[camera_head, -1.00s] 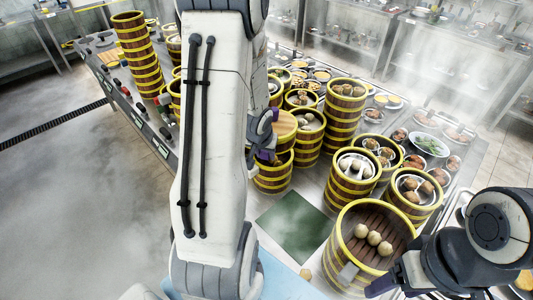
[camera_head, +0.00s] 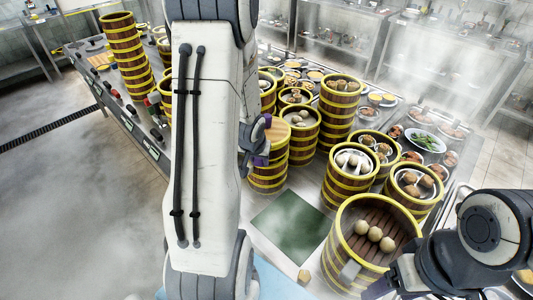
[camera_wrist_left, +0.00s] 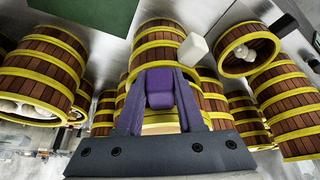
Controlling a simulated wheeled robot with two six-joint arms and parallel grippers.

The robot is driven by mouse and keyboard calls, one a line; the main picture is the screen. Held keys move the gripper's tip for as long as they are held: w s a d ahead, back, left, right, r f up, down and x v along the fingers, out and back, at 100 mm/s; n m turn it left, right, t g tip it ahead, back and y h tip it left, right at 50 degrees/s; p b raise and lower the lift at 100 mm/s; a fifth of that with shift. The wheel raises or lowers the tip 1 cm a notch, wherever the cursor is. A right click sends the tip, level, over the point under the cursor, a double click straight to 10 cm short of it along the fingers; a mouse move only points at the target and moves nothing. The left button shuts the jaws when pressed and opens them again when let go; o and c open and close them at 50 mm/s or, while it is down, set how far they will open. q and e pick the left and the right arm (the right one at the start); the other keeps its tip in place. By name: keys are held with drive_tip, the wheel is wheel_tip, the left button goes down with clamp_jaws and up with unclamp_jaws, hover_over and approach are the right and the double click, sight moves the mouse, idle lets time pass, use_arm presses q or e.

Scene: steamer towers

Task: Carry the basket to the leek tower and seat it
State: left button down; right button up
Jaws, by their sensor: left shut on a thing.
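My left gripper (camera_head: 258,150), partly hidden behind my own arm, is shut on a basket with a flat wooden top (camera_head: 278,132). That basket lines up with the yellow-banded wooden basket tower (camera_head: 268,180) under it; I cannot tell whether they touch fully. No label shows which tower is the leek one. My right gripper (camera_head: 382,286) is near the large basket with three buns (camera_head: 345,225); its jaws are unclear.
A dark green mat (camera_head: 290,226) lies bare on the counter in front of the tower. Several open steamer towers stand close on the right, including one with pale buns (camera_head: 350,180). A tall stack (camera_head: 125,55) stands at the back left. Steam blurs the far right.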

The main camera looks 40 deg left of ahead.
use_arm(q)
drive_tip(key=shift+f+b, duration=1.2)
drive_tip(key=shift+f, duration=0.05)
idle(0.4)
drive_tip(key=shift+c, duration=2.2)
unclamp_jaws()
drive_tip(key=p+v, duration=0.6)
drive_tip(key=v, duration=0.3)
drive_tip(key=shift+r, duration=0.25)
drive_tip(key=shift+s+d+r+p, duration=0.1)
drive_tip(key=shift+s+r+p, duration=0.15)
drive_tip(key=shift+r+p, duration=0.25)
